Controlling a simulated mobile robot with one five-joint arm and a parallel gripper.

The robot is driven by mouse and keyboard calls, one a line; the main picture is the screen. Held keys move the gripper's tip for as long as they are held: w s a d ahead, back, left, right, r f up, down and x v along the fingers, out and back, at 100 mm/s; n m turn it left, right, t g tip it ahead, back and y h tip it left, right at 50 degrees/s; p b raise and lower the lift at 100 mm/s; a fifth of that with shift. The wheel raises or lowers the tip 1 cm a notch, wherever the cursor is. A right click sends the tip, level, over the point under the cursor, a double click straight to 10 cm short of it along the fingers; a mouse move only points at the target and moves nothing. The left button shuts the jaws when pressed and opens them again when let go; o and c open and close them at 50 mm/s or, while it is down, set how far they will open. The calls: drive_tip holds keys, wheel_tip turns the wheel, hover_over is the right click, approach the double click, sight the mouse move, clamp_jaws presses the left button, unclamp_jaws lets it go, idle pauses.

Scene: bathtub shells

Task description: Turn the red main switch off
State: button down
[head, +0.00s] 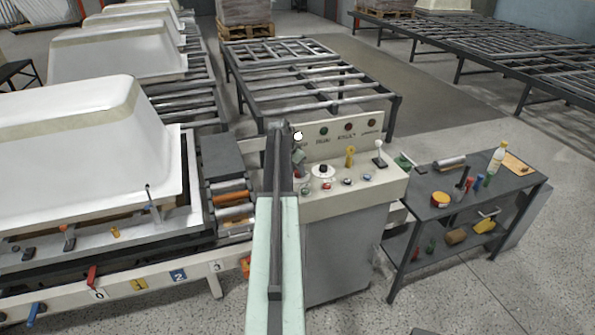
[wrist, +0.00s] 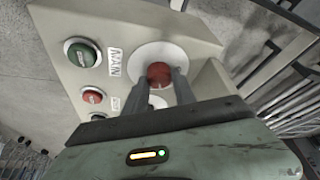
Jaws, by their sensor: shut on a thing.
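The red main switch (wrist: 160,74) is a round red knob on a white disc, beside a label reading MAIN (wrist: 115,62) in the wrist view. My gripper (wrist: 163,88) has its two grey fingers on either side of the knob, shut on it. In the head view my gripper (head: 299,166) is at the left end of the control console (head: 345,203), and my arm and gripper largely hide the switch. How far the knob is turned cannot be told.
The console also carries a yellow lever (head: 349,156), a white-knobbed lever (head: 379,152) and several buttons, including a green button (wrist: 82,54) and a red button (wrist: 92,95) near the switch. A tool table (head: 415,198) stands right; white tub shells (head: 65,140) stand left.

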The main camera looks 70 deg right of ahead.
drive_tip(key=n+t, duration=0.1)
drive_tip(key=n, duration=0.3)
drive_tip(key=shift+s+a+n+t, duration=0.1)
drive_tip(key=shift+s+n+t, duration=0.1)
drive_tip(key=shift+n+t, duration=0.15)
drive_tip(key=n+t, duration=0.1)
drive_tip(key=n, duration=0.2)
drive_tip(key=shift+s+n+t, duration=0.1)
drive_tip(key=shift+n+t, duration=0.15)
drive_tip(key=n+t, duration=0.1)
drive_tip(key=n, duration=0.2)
drive_tip(key=n+t+y, duration=0.1)
drive_tip(key=n, duration=0.2)
drive_tip(key=shift+d+n, duration=0.2)
drive_tip(key=shift+n, duration=0.1)
drive_tip(key=c, duration=1)
unclamp_jaws()
